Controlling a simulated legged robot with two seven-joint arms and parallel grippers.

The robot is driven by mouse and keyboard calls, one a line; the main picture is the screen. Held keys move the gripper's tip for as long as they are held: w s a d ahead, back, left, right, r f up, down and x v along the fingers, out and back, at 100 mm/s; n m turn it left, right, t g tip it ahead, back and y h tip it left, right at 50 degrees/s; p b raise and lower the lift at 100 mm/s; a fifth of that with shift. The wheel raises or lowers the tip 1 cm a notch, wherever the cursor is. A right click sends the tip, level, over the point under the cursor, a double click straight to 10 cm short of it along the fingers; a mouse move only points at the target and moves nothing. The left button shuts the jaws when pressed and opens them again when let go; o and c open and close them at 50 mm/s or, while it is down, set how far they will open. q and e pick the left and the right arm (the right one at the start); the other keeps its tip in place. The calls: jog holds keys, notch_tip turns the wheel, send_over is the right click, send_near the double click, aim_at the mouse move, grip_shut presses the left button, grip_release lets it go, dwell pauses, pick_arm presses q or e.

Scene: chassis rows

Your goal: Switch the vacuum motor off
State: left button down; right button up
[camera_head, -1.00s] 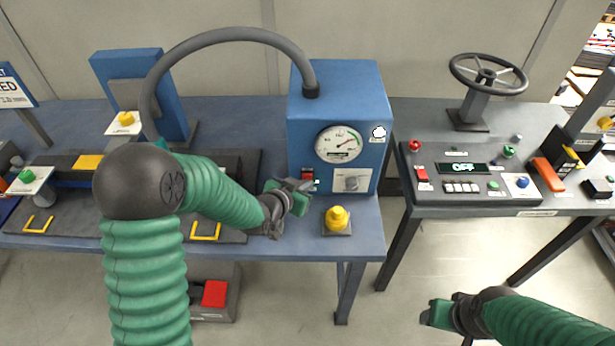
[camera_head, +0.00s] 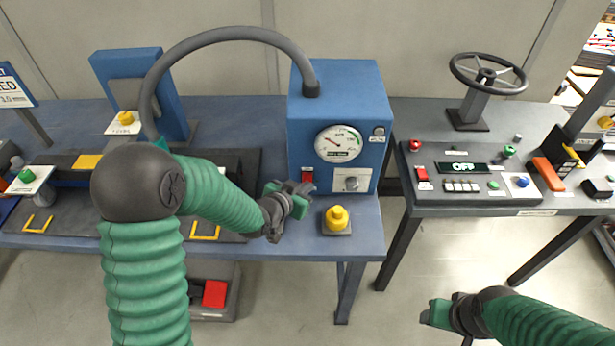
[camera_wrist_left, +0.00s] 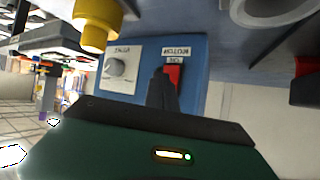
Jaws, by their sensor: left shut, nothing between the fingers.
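The blue vacuum box (camera_head: 335,105) stands on the blue bench with a hose on top. Its red motor switch (camera_head: 307,175) is at the lower left of the front. The round gauge (camera_head: 338,144) has its needle toward the left, and the lamp (camera_head: 379,131) is dark. My left gripper (camera_head: 304,188) is shut and empty, just below and in front of the switch. In the left wrist view, the dark fingers (camera_wrist_left: 162,92) overlap the red switch (camera_wrist_left: 173,75) under its motor label; contact cannot be told. My right gripper (camera_head: 437,314) is low at the right, apart from the benches.
A grey valve knob (camera_head: 351,182) is right of the switch. A yellow knob (camera_head: 337,217) stands on the bench edge in front of the box. The grey control table (camera_head: 470,197) with a handwheel (camera_head: 488,75) is to the right. A gap separates the benches.

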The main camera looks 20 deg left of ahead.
pick_arm(q)
jog(key=s, duration=0.1)
jog(key=s+d, duration=0.1)
jog(key=s, duration=0.1)
jog(key=s+b, duration=0.1)
jog(key=shift+s+d+f, duration=0.15)
jog(key=shift+s+f, duration=0.15)
jog(key=shift+s, duration=0.1)
jog(key=shift+s, duration=0.1)
dwell(0.4)
